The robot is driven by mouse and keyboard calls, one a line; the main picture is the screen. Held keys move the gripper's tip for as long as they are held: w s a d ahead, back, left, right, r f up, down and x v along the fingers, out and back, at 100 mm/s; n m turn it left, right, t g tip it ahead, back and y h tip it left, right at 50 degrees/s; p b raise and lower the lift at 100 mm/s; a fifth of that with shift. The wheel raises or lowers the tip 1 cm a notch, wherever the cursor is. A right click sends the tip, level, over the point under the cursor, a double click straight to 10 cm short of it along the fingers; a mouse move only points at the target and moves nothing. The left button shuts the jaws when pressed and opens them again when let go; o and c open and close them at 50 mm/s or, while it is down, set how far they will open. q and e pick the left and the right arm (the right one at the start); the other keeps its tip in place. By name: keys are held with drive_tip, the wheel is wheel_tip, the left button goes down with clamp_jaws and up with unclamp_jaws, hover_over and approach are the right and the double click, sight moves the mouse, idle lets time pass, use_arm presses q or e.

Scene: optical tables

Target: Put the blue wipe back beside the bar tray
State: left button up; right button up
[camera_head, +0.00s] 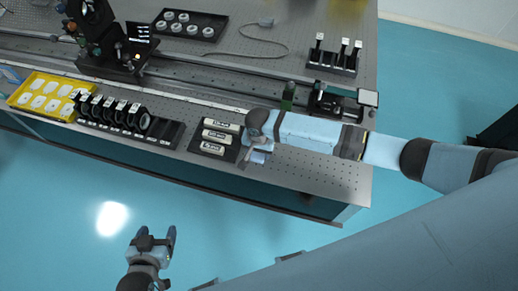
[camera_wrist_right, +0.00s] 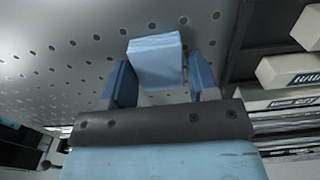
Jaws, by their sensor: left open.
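The blue wipe (camera_head: 258,157) is a small pale blue folded block at the table's near side, just right of the black bar tray (camera_head: 193,149) with its labelled white bars. My right gripper (camera_head: 257,150) is over the wipe, pointing down. In the right wrist view, the wipe (camera_wrist_right: 155,62) sits between the two blue fingers (camera_wrist_right: 160,82), very close to both. I cannot tell whether they press on it or whether it rests on the table. The bar tray's edge (camera_wrist_right: 237,50) shows at right there. My left gripper (camera_head: 155,240) is open and empty, over the floor.
Left of the bar tray stand a black rack of round optics (camera_head: 125,115) and a yellow tray (camera_head: 20,99). A rail with mounts runs behind. The perforated tabletop (camera_head: 320,170) is clear to the right, up to the table's edge.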

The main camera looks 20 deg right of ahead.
drive_tip(key=shift+o, duration=1.2)
wheel_tip(320, 180, up, 12)
drive_tip(key=s+a+f+n+t+y, duration=0.1)
drive_tip(key=s+a+f+y, duration=0.1)
drive_tip(key=s+a+f+n+t+y, duration=0.1)
drive_tip(key=s+a+f+n, duration=0.1)
drive_tip(key=shift+s+a+f+y, duration=0.15)
drive_tip(key=shift+a+f+y, duration=0.2)
drive_tip(key=shift+a+y, duration=0.05)
drive_tip(key=s+d+f+n+t, duration=0.3)
drive_tip(key=s+d+n+t, duration=0.4)
drive_tip(key=s, duration=0.6)
drive_tip(key=d+t, duration=0.2)
drive_tip(key=shift+d+f, duration=0.3)
drive_tip(key=shift+f, duration=0.05)
drive_tip(key=shift+s, duration=0.1)
